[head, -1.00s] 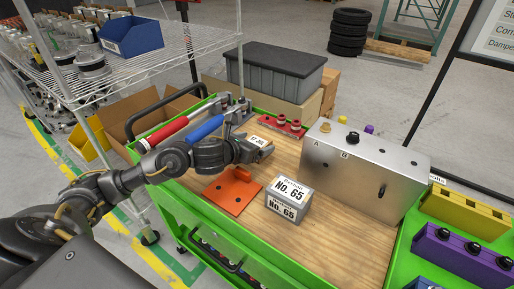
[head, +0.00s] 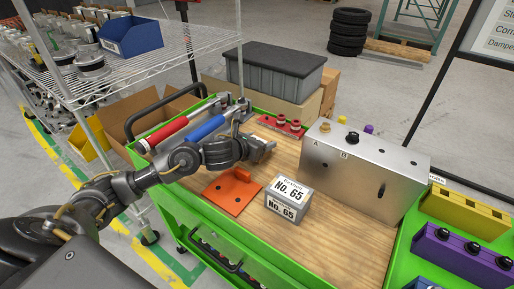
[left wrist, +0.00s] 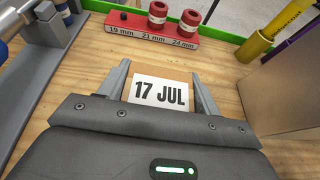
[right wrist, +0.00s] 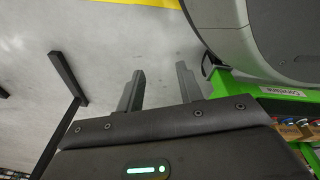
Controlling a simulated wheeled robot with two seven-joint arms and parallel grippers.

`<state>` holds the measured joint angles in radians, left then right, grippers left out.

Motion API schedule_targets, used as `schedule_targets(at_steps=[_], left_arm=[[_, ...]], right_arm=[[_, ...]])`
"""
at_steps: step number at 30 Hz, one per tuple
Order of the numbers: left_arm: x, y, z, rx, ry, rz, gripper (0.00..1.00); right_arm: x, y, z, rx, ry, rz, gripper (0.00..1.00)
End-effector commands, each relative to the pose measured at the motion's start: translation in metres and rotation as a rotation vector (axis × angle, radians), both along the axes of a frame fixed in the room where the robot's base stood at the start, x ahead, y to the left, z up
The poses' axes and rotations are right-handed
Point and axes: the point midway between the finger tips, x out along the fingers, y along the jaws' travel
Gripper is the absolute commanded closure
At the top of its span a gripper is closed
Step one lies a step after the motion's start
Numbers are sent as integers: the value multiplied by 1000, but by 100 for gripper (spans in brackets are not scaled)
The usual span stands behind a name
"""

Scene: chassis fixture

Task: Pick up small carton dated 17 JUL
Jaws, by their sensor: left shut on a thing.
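The small carton (left wrist: 162,92), with a white label reading 17 JUL, sits between the two fingers of my left gripper (left wrist: 163,82) in the left wrist view. The fingers are shut on its sides. In the head view my left gripper (head: 264,150) is over the back-left part of the wooden top, and the carton's label cannot be read there. I cannot tell whether the carton touches the wood. My right gripper (right wrist: 160,85) shows only in the right wrist view. It is open and empty, with bare floor beyond.
A grey box marked No. 65 (head: 287,203) and an orange plate (head: 232,191) are in front of the left gripper. A red holder (head: 282,126) is behind it, a metal block (head: 365,168) to the right, red and blue cylinders to the left. Front-right wood is clear.

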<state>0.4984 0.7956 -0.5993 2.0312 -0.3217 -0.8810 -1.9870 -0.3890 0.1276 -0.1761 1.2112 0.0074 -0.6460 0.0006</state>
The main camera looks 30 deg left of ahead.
Motion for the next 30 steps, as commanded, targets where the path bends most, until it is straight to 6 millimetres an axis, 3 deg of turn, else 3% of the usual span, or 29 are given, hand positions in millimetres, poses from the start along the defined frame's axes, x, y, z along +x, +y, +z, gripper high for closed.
schedule_targets(at_steps=[10,16,25,30], left_arm=[[0,0,9,-1,-3,-1,68],[1,1,38,1,-6,0,68],[-42,31,99,7,-4,0,68],[-77,56,110,7,-1,1,68]], right_arm=[[-5,-1,-1,0,7,-1,64],[-31,-14,-15,-15,26,3,64],[-102,-53,-32,-52,65,17,64],[-101,-51,-36,-50,58,18,64]])
